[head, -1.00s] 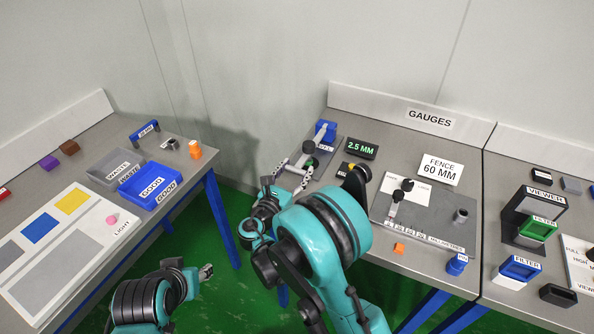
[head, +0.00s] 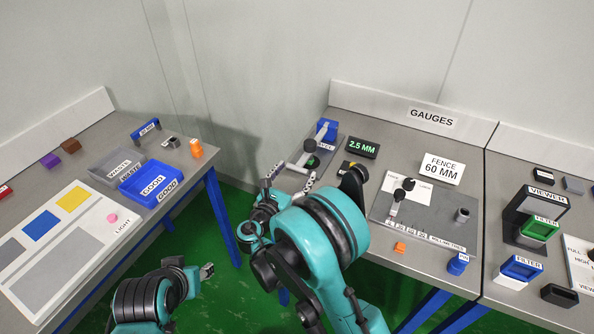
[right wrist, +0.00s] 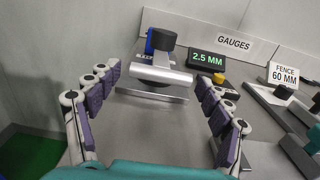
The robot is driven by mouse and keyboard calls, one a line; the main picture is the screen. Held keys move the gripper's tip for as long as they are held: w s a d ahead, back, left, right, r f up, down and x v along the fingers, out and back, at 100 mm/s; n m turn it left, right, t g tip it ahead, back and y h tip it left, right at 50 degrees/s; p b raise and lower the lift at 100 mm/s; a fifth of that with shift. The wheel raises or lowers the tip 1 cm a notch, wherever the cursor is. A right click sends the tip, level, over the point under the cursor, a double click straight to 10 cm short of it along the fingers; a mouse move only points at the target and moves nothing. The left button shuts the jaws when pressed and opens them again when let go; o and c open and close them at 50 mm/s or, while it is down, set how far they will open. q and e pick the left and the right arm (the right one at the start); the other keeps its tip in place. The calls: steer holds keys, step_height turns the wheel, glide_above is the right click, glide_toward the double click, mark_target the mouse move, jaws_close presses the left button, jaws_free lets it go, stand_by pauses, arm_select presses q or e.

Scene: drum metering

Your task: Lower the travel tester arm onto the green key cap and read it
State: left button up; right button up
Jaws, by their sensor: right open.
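The travel tester stands at the left end of the gauges table, with a blue post (head: 328,128) and a grey arm (head: 299,164) with a black head. In the right wrist view its silver crossbar (right wrist: 160,76) and black head (right wrist: 162,39) face me. The display (head: 362,148) reads 2.5 MM in green. My right gripper (head: 290,180) is open and empty, its fingers apart on either side in front of the crossbar. My left gripper (head: 207,271) is low over the floor, its jaws too small to judge.
A yellow-and-black button (right wrist: 218,79) sits right of the tester. The fence plate (head: 381,213) with its black knobs and the 60 MM sign (head: 440,169) lie further right. The left table holds the blue GOOD bin (head: 150,204).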

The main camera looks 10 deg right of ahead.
steer(key=v, duration=0.6)
steer(key=shift+s+a, duration=0.15)
steer(key=shift+s, duration=0.05)
stand_by(0.5)
